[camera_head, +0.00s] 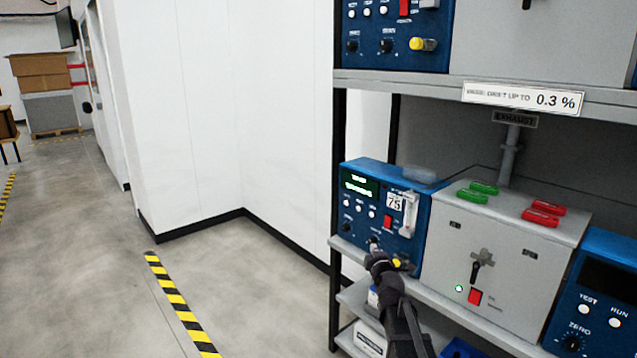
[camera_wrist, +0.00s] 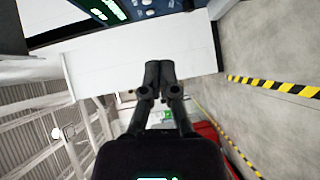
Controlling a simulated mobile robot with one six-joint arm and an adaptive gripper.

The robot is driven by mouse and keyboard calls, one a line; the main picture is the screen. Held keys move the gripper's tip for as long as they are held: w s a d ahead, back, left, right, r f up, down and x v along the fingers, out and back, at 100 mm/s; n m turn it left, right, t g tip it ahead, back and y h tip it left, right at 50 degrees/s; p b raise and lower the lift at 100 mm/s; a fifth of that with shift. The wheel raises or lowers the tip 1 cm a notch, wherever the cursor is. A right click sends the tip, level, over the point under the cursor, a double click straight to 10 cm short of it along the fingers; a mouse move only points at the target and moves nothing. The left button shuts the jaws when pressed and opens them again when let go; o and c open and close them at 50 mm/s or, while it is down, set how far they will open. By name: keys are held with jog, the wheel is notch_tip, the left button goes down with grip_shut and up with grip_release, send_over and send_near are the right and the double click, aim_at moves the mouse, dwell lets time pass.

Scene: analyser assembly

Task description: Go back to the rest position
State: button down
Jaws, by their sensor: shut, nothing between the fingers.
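My gripper (camera_wrist: 159,70) shows in the wrist view with its two dark fingers together and nothing between them. In the head view my gripper (camera_head: 374,250) is at the front of the blue analyser (camera_head: 372,205), close to its lower knobs. I cannot tell from this view whether it touches the panel. The analyser has a lit green display, white buttons, a red switch and a label reading 75. Part of its lower front is hidden behind my gripper. In the wrist view a blue panel (camera_wrist: 130,12) with a green display shows at the top edge.
A grey cabinet (camera_head: 505,255) with green and red handles on top stands right of the analyser. Another blue unit (camera_head: 600,300) is at the right edge. The shelf's black post (camera_head: 337,160) stands left. Open floor (camera_head: 235,280) with a striped line (camera_head: 180,305) lies to the left.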

jog(key=s+a+f+m+g+y, duration=0.2)
jog(key=s+a+f+m+g, duration=0.2)
jog(key=s+f+m+g, duration=0.7)
jog(key=s+d+f+m+g+h, duration=0.1)
jog(key=s+f+m+g, duration=0.2)
jog(key=s, duration=0.7)
jog(key=s+d+f+m+g+h, duration=0.1)
jog(key=s+f+m+g, duration=0.2)
jog(key=s, duration=0.7)
notch_tip(320, 180, up, 15)
jog(key=p, duration=1.4)
jog(key=shift+w+d+p, duration=0.15)
jog(key=shift+w+p, duration=0.15)
jog(key=shift+p, duration=0.05)
jog(key=shift+s+f, duration=0.1)
